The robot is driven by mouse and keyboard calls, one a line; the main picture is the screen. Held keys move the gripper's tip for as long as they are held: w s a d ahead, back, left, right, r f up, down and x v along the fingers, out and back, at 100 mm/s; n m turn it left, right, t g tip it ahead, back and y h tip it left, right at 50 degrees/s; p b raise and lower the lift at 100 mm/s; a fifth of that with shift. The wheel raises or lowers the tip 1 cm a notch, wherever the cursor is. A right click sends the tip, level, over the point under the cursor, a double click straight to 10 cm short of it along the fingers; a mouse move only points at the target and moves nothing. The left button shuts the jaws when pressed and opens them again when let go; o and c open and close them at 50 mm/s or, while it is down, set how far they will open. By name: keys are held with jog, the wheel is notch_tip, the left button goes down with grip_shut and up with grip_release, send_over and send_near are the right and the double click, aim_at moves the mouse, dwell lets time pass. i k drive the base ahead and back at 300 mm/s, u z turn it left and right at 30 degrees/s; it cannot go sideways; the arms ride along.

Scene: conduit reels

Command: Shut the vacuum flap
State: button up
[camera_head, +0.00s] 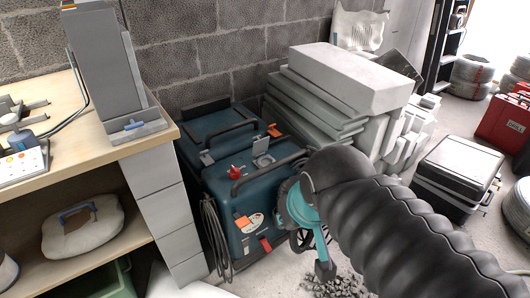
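The vacuum (225,205) is a dark teal, boxy machine on the floor beside the workbench, with black handles and a red knob on top. A small grey flap (261,146) stands raised on its top, near the front handle. My gripper (322,268) shows only in part at the end of my black-sleeved arm, below a teal link. It is low, in front and to the right of the vacuum, apart from the flap. My arm hides part of the vacuum's right side. The fingers are too small and too covered to show their opening.
A wooden workbench (70,165) with grey drawers stands at left. Stacked grey slabs (345,80) stand behind the vacuum. A black case (455,170) and a red case (503,122) are at right. Gravel (345,287) lies on the floor below my gripper. A cable hangs by the vacuum.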

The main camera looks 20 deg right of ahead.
aim_at(259, 147)
jog(key=k, duration=0.2)
jog(key=u, duration=1)
jog(key=i, duration=0.65)
jog(key=z, duration=1.15)
jog(key=i, duration=0.5)
